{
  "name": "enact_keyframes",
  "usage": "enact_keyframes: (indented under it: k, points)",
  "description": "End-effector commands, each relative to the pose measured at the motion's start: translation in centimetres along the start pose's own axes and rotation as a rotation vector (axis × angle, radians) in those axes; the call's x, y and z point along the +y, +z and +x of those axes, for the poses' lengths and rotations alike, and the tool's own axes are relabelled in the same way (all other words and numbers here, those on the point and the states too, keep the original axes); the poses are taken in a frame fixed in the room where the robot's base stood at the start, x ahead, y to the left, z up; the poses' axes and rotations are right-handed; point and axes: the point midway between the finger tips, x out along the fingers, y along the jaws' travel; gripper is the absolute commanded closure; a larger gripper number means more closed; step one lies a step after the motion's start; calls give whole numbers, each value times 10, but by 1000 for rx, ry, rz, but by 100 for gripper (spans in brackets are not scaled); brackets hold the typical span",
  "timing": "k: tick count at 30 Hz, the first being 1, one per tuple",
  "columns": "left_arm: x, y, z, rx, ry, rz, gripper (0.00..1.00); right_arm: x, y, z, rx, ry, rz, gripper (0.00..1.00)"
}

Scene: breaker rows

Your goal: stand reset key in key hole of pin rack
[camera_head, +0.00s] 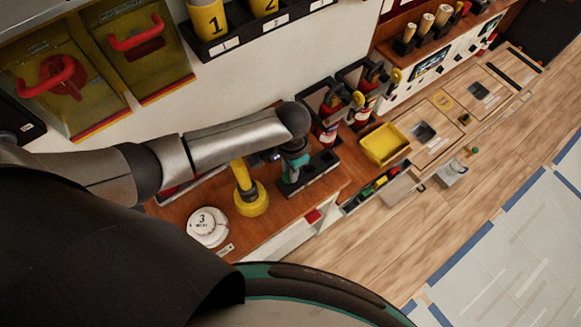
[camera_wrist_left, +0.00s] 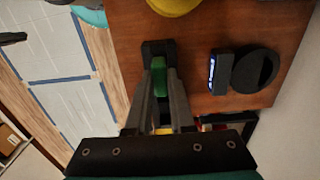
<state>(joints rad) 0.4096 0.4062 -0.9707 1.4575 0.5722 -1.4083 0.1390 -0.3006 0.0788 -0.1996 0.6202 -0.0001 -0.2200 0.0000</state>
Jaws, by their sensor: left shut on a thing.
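My left gripper (camera_head: 291,168) reaches down at the dark pin rack (camera_head: 322,167) on the brown wooden counter. In the left wrist view the gripper (camera_wrist_left: 160,85) is shut on a green piece, which I take to be the reset key (camera_wrist_left: 158,74). The dark rack (camera_wrist_left: 152,47) lies right beyond the fingertips. The green piece overlaps the rack in that view. I cannot tell whether its lower end is in the key hole or just above it, as the hole is hidden. My right gripper is in neither view.
A yellow stand with a round base (camera_head: 250,203) is close left of the rack, with a white disc marked 3 (camera_head: 207,225) further left. A yellow bin (camera_head: 384,144) and red-black holders are to the right. A dark round device (camera_wrist_left: 256,68) shows in the wrist view.

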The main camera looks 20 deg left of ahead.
Motion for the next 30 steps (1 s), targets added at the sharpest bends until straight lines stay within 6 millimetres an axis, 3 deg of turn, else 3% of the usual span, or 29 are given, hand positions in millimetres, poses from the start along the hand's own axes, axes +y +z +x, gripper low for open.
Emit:
enact_keyframes:
  k: [30]
  points:
    - [0,0,0,0,1,1,100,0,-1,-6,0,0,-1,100]
